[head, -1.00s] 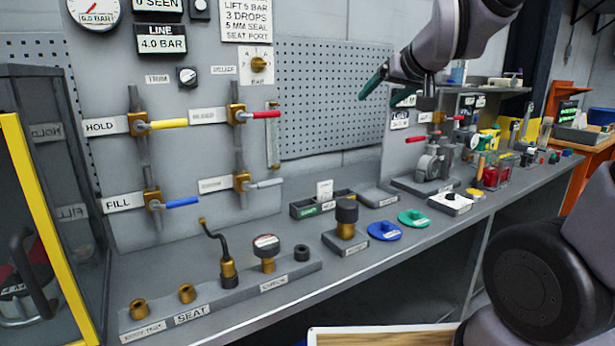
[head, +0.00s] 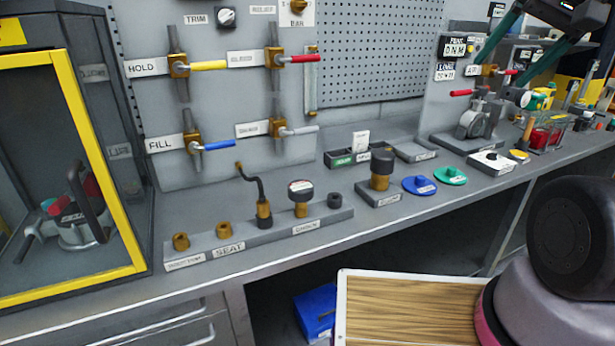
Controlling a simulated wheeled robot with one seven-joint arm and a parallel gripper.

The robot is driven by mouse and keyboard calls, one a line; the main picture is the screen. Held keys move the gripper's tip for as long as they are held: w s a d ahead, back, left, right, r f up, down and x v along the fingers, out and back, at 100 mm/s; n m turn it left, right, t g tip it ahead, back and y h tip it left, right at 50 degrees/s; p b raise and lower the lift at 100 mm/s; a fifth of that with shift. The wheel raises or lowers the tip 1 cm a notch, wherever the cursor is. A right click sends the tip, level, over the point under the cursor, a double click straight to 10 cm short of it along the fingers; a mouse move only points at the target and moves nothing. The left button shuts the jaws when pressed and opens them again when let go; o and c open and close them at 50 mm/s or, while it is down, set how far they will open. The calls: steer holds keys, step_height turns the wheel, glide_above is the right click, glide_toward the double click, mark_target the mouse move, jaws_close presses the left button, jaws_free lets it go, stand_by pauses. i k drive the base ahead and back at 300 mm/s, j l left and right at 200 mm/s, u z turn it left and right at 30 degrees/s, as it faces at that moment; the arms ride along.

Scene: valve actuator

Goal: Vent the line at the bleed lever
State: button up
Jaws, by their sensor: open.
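The bleed lever (head: 303,59) has a red handle on a brass valve body at the upper right of the valve panel. Its handle points right, roughly level, beside a small label that seems to read BLEED. My gripper (head: 498,72) is at the upper right of the head view, with two long teal fingers spread apart and nothing between them. It is well to the right of the bleed lever and apart from it.
A yellow HOLD lever (head: 209,65), a blue FILL lever (head: 219,145) and a grey lever (head: 298,131) share the panel. Below stands a seat rack (head: 275,231) with brass parts and an upright bent tool. A yellow-framed cabinet (head: 135,200) is at left. The perforated panel (head: 380,50) is bare.

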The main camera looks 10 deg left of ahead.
mark_target(279, 59)
steer(key=i+u, duration=0.15)
steer(key=u, duration=0.2)
steer(key=i+u, duration=0.2)
steer(key=u, duration=0.15)
steer(key=i+u, duration=0.15)
steer(key=u, duration=0.2)
